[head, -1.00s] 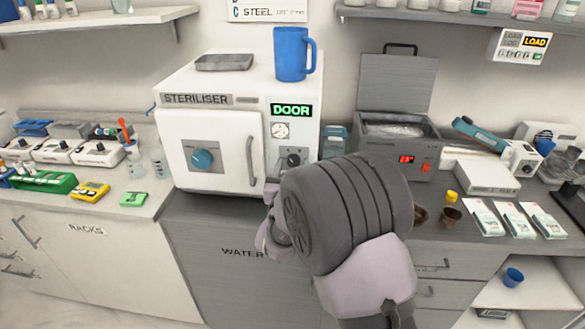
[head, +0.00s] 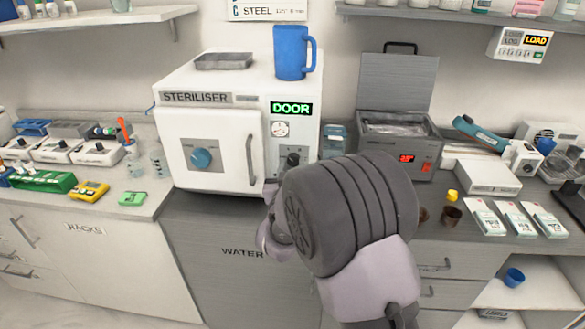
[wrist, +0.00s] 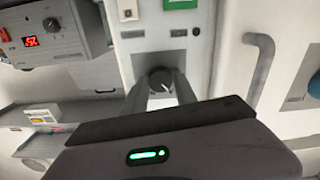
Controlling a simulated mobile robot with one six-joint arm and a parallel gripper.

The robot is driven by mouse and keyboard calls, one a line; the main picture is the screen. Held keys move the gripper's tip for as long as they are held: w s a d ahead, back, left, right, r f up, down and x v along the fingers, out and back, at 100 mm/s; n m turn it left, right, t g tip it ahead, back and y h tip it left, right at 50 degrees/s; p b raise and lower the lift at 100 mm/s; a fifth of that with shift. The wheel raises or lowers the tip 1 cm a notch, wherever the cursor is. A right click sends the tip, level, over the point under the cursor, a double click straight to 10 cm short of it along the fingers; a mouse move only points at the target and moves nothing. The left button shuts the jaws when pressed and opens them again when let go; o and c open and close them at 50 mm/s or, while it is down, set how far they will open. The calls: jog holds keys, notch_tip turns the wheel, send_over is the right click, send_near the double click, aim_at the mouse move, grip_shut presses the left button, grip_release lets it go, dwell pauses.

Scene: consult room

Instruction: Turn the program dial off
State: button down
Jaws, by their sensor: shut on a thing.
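The white steriliser (head: 215,90) stands on the counter, its door shut and a green DOOR sign (head: 291,108) lit on its right panel. The program dial (head: 291,160) is a dark round knob low on that panel. In the wrist view the dial (wrist: 161,79) shows a pale pointer mark, tilted off the straight. My gripper (wrist: 160,88) is shut on the dial, one finger on each side. In the head view my wrist hides the fingers and the area just below the dial.
A blue jug (head: 291,53) and a grey tray (head: 224,61) sit on top of the steriliser. An open grey bath (head: 398,145) stands to the right.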

jog(key=n+b, duration=0.1)
jog(key=n, duration=0.9)
jog(key=shift+n, duration=0.3)
dwell(0.4)
jog(key=c, duration=1)
grip_release()
jog(key=s+p, duration=0.1)
jog(key=s, duration=1.6)
jog(key=shift+s+a+p, duration=0.25)
jog(key=shift+p, duration=0.05)
